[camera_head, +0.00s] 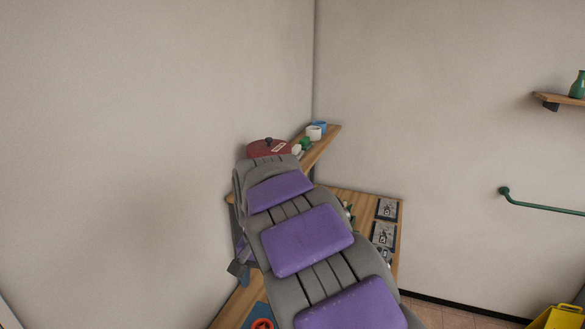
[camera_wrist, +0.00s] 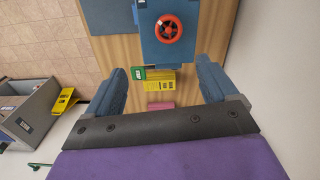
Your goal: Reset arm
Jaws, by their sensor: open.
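My arm, grey with purple pads, reaches up from the bottom of the head view across a wooden counter in the corner. My gripper (camera_wrist: 162,66) shows in the wrist view with its two blue-grey fingers spread wide apart and nothing held between them. Beyond the fingers lies a wooden surface (camera_wrist: 190,72) with a blue block bearing a red wheel (camera_wrist: 168,29). In the head view my arm hides most of the gripper and part of the counter.
A red pot (camera_head: 268,148) and cups (camera_head: 314,133) stand on a wooden shelf behind my arm. Dark framed cards (camera_head: 385,209) lie on the counter at right. Yellow and green blocks (camera_wrist: 160,79) and a pink piece (camera_wrist: 161,106) show below the wheel. Walls close in the corner.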

